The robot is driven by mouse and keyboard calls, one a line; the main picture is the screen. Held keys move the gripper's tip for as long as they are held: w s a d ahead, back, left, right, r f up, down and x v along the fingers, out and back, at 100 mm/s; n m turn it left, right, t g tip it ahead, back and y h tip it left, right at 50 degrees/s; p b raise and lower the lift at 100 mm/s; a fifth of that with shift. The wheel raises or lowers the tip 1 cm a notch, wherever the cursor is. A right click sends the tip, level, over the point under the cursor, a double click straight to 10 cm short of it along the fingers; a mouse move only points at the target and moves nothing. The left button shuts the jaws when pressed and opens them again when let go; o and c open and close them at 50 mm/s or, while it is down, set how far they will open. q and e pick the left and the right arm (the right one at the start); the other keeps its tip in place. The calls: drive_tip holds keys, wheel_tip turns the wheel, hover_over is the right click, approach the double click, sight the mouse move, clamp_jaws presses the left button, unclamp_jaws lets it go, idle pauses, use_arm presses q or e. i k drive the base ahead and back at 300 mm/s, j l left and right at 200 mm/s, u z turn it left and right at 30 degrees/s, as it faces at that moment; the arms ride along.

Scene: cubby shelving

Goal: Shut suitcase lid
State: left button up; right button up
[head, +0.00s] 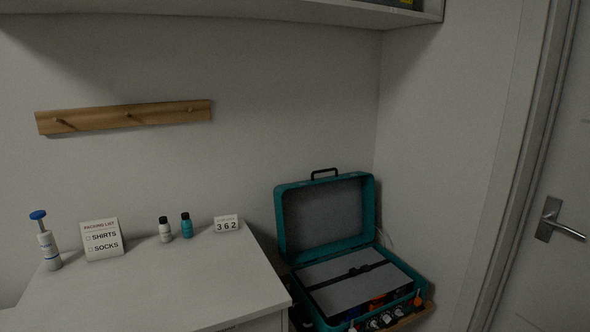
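A teal suitcase (283,245) stands open in the corner, right of the white cabinet. Its lid (322,213) is raised about upright near the wall, with a dark handle (324,172) on its top edge. The lid's inside is grey. The base holds a grey panel (350,284) crossed by a dark strap (358,271). Several small items, some orange and some dark, show at the base's front edge. Neither of my grippers is in view.
A white cabinet top (165,290) is at the left, with a pump bottle (48,247), a packing list sign (102,239), two small bottles (186,226) and a number block (227,224). A shelf (330,12) hangs above. A door (560,170) is at the right.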

sight(316, 219)
drive_tip(key=i+u, duration=0.1)
drive_tip(key=u, duration=1.15)
drive_tip(key=i+l, duration=0.1)
drive_tip(key=l, duration=0.35)
drive_tip(key=i+l+u, duration=0.1)
drive_tip(key=l, duration=0.3)
